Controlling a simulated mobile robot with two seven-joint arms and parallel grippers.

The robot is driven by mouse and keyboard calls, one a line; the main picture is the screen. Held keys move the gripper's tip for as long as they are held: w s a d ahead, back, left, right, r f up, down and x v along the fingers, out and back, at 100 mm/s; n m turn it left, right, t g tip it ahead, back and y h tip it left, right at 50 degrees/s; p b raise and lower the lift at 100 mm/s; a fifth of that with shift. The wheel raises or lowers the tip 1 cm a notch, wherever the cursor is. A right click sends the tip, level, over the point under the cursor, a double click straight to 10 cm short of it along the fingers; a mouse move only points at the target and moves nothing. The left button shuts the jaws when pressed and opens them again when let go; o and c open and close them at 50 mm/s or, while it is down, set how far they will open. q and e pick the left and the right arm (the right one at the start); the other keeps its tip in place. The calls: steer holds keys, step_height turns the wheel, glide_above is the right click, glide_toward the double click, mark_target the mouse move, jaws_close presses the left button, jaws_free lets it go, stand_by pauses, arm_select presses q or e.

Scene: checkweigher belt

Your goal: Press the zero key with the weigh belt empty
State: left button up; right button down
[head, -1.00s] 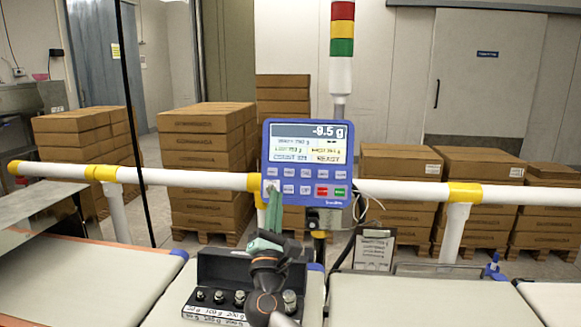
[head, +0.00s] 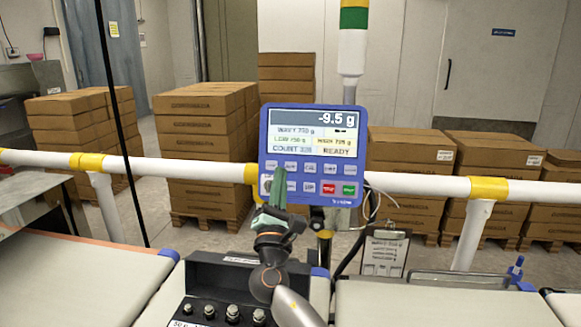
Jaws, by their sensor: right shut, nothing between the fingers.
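The blue indicator panel (head: 312,155) stands above the white rail, its display (head: 322,118) reading -9.5 g with READY below. Two rows of small keys (head: 308,177) sit under the display; their labels are too small to read surely, so I cannot pick out the zero key. My right gripper (head: 280,174) is shut and empty, its fingertips in front of the lower-left keys. I cannot tell whether they touch. The middle belt (head: 319,297) carries, or has in front of it, a black case (head: 208,272) with several metal weights (head: 232,312). My left gripper is out of view.
A white rail (head: 420,184) with yellow joints runs across behind the belts. Pale belts lie left (head: 85,275) and right (head: 430,305). A clipboard (head: 384,252) hangs right of the panel. A signal light (head: 354,40) rises behind it. Stacked cartons (head: 200,140) stand beyond.

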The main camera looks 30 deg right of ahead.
mark_target(291, 166)
arm_select(q)
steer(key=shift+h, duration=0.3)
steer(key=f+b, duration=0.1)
steer(key=b, duration=0.1)
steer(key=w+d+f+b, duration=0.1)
steer(key=b, duration=0.1)
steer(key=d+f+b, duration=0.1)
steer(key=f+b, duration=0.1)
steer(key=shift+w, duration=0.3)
arm_select(e)
steer(key=w+d+f, duration=0.2)
steer(key=w+d, duration=0.3)
steer(key=w, duration=0.1)
steer(key=shift+w+f, duration=0.2)
steer(key=shift+w, duration=0.2)
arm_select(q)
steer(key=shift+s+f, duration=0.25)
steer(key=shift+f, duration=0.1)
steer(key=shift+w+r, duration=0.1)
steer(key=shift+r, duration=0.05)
arm_select(e)
steer(key=shift+d, duration=0.1)
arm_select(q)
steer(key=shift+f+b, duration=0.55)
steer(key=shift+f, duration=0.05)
arm_select(e)
steer(key=shift+w+d+f, duration=0.1)
steer(key=shift+w+d, duration=0.1)
steer(key=shift+w, duration=0.15)
